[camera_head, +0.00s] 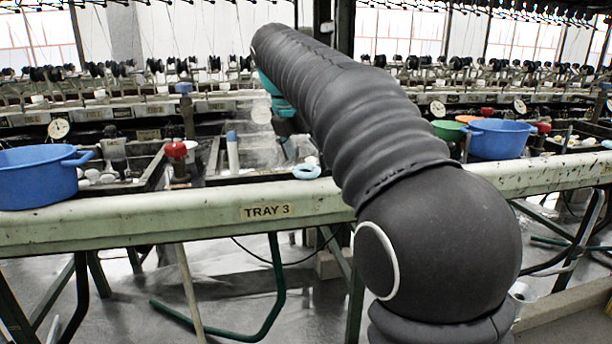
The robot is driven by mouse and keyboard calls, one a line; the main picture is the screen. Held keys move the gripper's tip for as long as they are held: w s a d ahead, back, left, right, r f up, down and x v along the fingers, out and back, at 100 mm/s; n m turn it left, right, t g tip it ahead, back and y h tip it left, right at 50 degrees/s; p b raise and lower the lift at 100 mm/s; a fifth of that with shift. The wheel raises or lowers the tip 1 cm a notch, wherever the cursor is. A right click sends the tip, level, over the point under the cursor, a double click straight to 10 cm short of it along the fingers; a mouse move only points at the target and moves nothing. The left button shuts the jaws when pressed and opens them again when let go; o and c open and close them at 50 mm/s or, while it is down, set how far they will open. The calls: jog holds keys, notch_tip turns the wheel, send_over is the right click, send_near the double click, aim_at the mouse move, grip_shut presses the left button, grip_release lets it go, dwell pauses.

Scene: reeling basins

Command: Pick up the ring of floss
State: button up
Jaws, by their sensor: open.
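The ring of floss (306,171) is a small pale blue ring. It lies on the pale green front rail (180,212), just right of the middle of the rail's left part and close to my arm's left side. My gripper (289,150) hangs small and dark below the far end of my arm, up and to the left of the ring. It is open, looks empty and appears apart from the ring. My arm hides part of the rail and basins to the right.
A blue tub (38,178) stands on the rail at far left. A second blue tub (498,138) and a green bowl (448,130) are at right. A red-topped valve (176,150) and a pale blue-topped post (232,152) stand behind the rail.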

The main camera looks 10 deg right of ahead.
jog(key=shift+x, duration=0.85)
jog(key=shift+s, duration=0.1)
jog(key=c, duration=0.7)
jog(key=shift+r, duration=0.15)
